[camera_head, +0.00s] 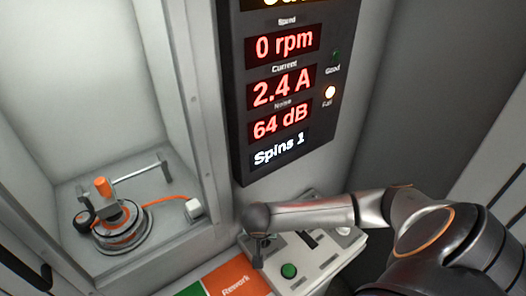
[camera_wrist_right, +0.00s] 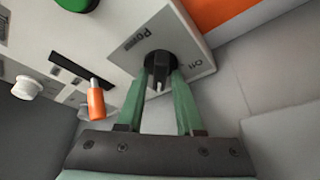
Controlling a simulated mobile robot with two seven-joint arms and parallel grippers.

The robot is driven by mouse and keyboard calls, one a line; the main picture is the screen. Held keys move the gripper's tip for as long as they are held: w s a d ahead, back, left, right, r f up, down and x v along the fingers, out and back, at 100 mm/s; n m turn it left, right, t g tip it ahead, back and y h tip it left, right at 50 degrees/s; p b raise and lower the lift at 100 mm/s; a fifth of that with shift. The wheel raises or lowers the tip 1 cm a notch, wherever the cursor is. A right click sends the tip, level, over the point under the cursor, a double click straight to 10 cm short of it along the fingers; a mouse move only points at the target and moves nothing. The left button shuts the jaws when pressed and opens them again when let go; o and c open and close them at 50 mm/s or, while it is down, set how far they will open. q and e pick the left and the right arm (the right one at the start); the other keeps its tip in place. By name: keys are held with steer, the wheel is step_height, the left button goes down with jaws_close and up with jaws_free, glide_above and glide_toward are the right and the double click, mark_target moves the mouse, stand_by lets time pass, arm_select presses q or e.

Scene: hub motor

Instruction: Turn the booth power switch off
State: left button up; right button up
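The booth power switch is a black rotary knob (camera_wrist_right: 158,66) on a light grey panel, beside a "Power" label and a smaller marking that I cannot read surely. A pale pointer line shows on the knob. My right gripper (camera_wrist_right: 162,78) has its two green fingers on either side of the knob, with the tips against it. In the head view my right gripper (camera_head: 259,250) reaches down at the left end of the control panel (camera_head: 302,284), and the arm hides the knob. My left gripper is out of view.
The panel carries a green button (camera_head: 289,270) and an orange-handled lever (camera_wrist_right: 96,101). A display (camera_head: 283,90) above reads 0 rpm, 2.4 A, 64 dB, with the Fail lamp lit. A hub motor (camera_head: 121,226) sits in the booth at left. An orange Rework area (camera_head: 236,280) lies beside the panel.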

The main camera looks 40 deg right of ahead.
jaws_close()
steer(key=shift+s, duration=0.1)
stand_by(0.4)
steer(key=n, duration=0.2)
steer(key=n+t+y, duration=0.1)
steer(key=n, duration=0.1)
steer(key=shift+s+d+n+y, duration=0.1)
steer(key=shift+d+n+y, duration=0.05)
steer(key=shift+n+y, duration=0.2)
steer(key=n, duration=0.2)
steer(key=n+y, duration=0.1)
steer(key=n, duration=0.1)
steer(key=shift+d+n+t+y, duration=0.15)
steer(key=shift+n+t+y, duration=0.1)
steer(key=shift+n+t, duration=0.1)
steer(key=n+y, duration=0.1)
steer(key=n, duration=0.3)
steer(key=shift+d+y, duration=0.1)
steer(key=shift+y, duration=0.3)
steer(key=shift+n+g+y, duration=0.55)
steer(key=shift+n+y, duration=0.15)
steer(key=shift+n, duration=1.6)
